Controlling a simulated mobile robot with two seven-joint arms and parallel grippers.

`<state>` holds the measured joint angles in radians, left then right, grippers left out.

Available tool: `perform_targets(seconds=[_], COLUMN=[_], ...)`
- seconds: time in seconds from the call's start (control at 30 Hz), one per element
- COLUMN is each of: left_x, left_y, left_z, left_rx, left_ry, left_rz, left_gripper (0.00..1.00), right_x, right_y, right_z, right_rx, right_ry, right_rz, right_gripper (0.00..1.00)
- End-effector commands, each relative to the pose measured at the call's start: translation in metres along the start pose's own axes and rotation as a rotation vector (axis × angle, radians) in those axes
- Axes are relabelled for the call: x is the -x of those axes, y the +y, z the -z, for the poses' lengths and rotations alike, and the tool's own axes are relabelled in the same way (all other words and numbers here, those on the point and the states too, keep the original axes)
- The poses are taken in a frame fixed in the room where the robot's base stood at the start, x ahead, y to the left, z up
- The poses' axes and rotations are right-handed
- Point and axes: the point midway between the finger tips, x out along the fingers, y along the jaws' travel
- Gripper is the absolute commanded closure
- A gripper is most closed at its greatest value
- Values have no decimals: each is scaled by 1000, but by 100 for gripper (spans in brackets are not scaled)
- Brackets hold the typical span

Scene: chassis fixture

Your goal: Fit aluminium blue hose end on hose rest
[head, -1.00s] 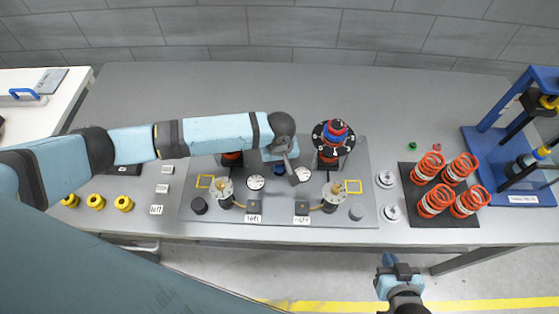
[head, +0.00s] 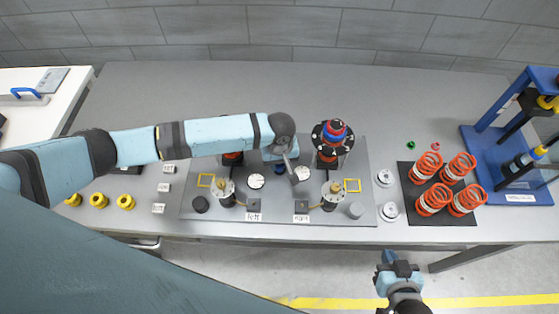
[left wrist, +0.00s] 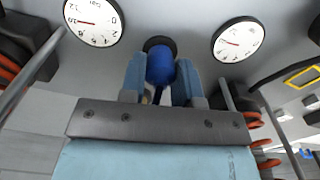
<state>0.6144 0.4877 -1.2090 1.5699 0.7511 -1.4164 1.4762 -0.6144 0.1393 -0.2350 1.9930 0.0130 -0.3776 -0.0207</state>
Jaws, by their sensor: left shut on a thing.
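My left gripper (left wrist: 160,72) is shut on the blue hose end (left wrist: 160,63), a blue rounded piece between its two light-blue fingers. A dark round piece (left wrist: 159,42), which looks like the hose rest, sits right at the far end of the blue piece. I cannot tell whether the hose end is seated in it or only touching it. In the head view the left gripper (head: 277,160) is over the middle of the grey plate, and the wrist partly hides the hose end. My right gripper (head: 398,268) is low, in front of the table; its jaw opening is unclear.
Two white dial gauges (head: 256,181) (head: 302,174) flank the left gripper on the grey plate (head: 370,214). A black-and-red valve stack (head: 332,140) stands close to its right. The back of the table is clear.

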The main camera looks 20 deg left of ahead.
Motion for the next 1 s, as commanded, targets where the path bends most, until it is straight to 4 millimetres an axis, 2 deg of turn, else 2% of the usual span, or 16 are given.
perform_targets(seconds=[0.37,0.4,0.5,0.77,1.0], left_x=[-2,-2,-2,-2,19], left_y=[0,0,0,0,0], left_z=[0,0,0,0,0], left_rx=[1,0,0,0,0], left_ry=[0,0,0,0,0], left_rz=[-1,-1,-1,0,-1], left_gripper=[99,61,41,41,41], right_x=[1,1,1,1,5], right_y=[0,0,0,0,0], right_z=[2,2,2,2,8], right_rx=[0,0,0,0,0], right_ry=[1,1,1,1,1], right_rz=[0,0,0,0,0], right_gripper=[100,100,100,100,100])
